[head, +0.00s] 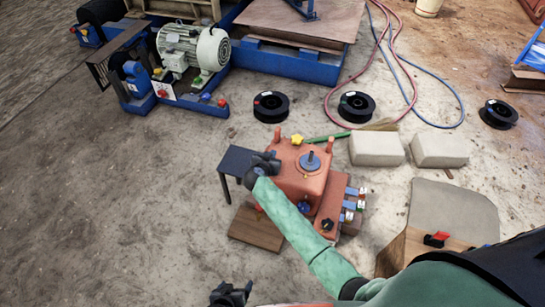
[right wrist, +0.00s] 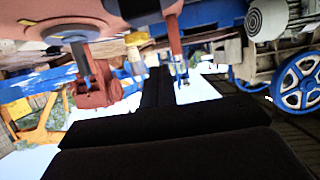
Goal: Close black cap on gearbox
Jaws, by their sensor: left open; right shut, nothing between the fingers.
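The red gearbox (head: 296,182) stands on the ground in the middle of the head view. A black star-shaped knob (head: 327,224) sits on its lower front part. I cannot tell for sure whether this is the black cap. A grey round fitting (head: 310,160) is on its top, with a yellow knob (head: 297,139) behind. My right gripper (head: 258,170) is at the gearbox's left side, shut and empty, its green arm crossing the gearbox's front. It also shows in the right wrist view (right wrist: 160,85). My left gripper (head: 231,292) is open near the bottom edge, apart from the gearbox.
Black spools (head: 270,106), grey blocks (head: 376,148) and hoses (head: 398,60) lie behind. A motor on a blue frame (head: 190,48) stands back left. Ground at left is clear.

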